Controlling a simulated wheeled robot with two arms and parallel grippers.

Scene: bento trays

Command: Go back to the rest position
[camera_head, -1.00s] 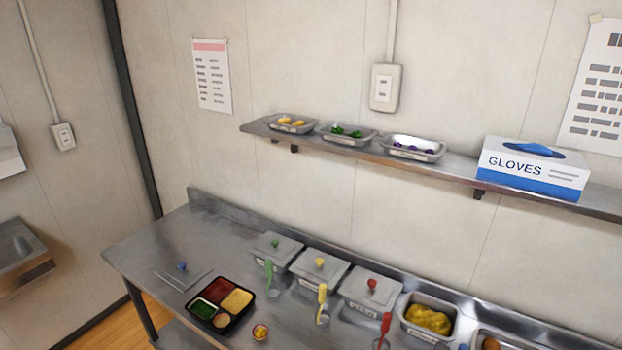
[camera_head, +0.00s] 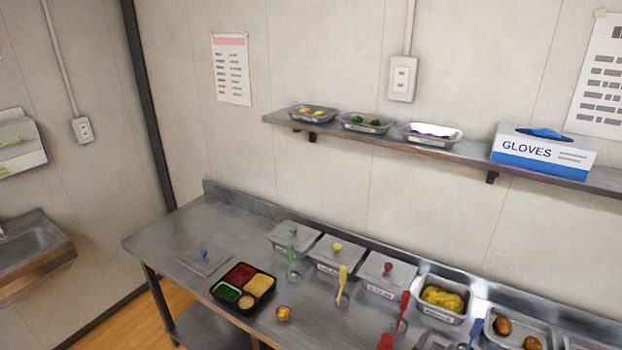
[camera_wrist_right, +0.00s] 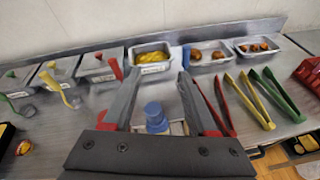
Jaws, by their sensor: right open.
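My right gripper (camera_wrist_right: 160,75) shows in the right wrist view. Its two grey fingers are spread apart above the steel counter (camera_wrist_right: 90,102), with nothing held between them. A blue knob-like piece (camera_wrist_right: 156,115) shows below, between the fingers, and I cannot tell its full shape. In the head view I make out neither gripper. The black bento tray (camera_head: 262,305) stands on the counter's left part with red, yellow, green and tan fillings. My left gripper is in neither view.
Lidded steel containers (camera_head: 335,257) line the counter's back, with coloured-handled utensils in front. An open pan of yellow food (camera_head: 442,298) is to their right. Red, yellow and green tongs (camera_wrist_right: 258,102) lie right of my right gripper. A wall shelf holds a GLOVES box (camera_head: 543,152).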

